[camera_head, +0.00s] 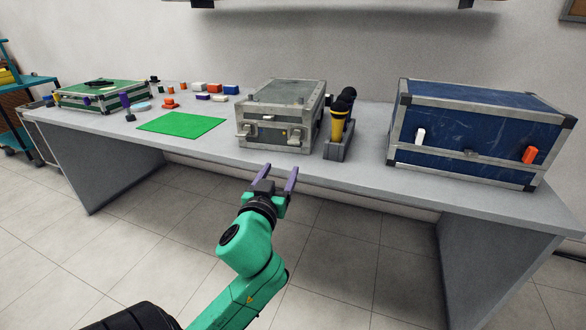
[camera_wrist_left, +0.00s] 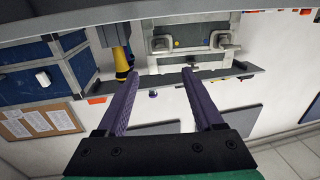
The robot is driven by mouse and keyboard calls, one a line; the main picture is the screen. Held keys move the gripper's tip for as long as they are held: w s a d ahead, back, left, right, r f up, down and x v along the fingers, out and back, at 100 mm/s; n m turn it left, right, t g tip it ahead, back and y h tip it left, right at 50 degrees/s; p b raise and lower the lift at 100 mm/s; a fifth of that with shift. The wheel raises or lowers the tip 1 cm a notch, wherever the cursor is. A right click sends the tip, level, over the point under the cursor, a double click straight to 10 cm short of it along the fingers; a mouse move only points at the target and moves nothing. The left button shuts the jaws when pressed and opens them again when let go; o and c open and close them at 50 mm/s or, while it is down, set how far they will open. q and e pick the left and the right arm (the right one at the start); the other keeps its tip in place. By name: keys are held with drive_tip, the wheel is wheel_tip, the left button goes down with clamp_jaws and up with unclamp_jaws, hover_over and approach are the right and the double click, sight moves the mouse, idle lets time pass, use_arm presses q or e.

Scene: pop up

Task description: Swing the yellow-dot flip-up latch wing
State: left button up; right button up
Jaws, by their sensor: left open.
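A grey metal case (camera_head: 285,93) with light metal edges stands closed near the table's front edge. Its front carries two latches, a left one (camera_head: 244,130) and a right one (camera_head: 294,137). In the wrist view, which looks turned over, these latches appear as a left fitting (camera_wrist_left: 160,44) and a right fitting (camera_wrist_left: 224,41). In the wrist view the gripper (camera_wrist_left: 160,76) touches nothing. My right gripper is out of view.
Yellow and black microphones (camera_head: 338,124) stand in a grey holder right of the case. A blue case (camera_head: 480,118) stands further right. A green mat (camera_head: 181,122), small blocks and a green case (camera_head: 103,94) lie left. The table (camera_head: 215,147) is bare between mat and grey case.

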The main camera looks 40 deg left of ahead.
sight(293, 141)
use_arm(q)
drive_tip(key=x, duration=1.4)
drive_tip(key=shift+w+a+r, duration=0.1)
drive_tip(key=shift+w+a, duration=0.05)
clamp_jaws()
drive_tip(key=r+g+p, duration=0.1)
drive_tip(key=p, duration=0.4)
drive_tip(key=shift+h, duration=0.3)
drive_tip(key=g+p, duration=0.1)
drive_tip(key=p, duration=0.4)
drive_tip(key=shift+h, duration=0.3)
drive_tip(key=shift+f, duration=0.1)
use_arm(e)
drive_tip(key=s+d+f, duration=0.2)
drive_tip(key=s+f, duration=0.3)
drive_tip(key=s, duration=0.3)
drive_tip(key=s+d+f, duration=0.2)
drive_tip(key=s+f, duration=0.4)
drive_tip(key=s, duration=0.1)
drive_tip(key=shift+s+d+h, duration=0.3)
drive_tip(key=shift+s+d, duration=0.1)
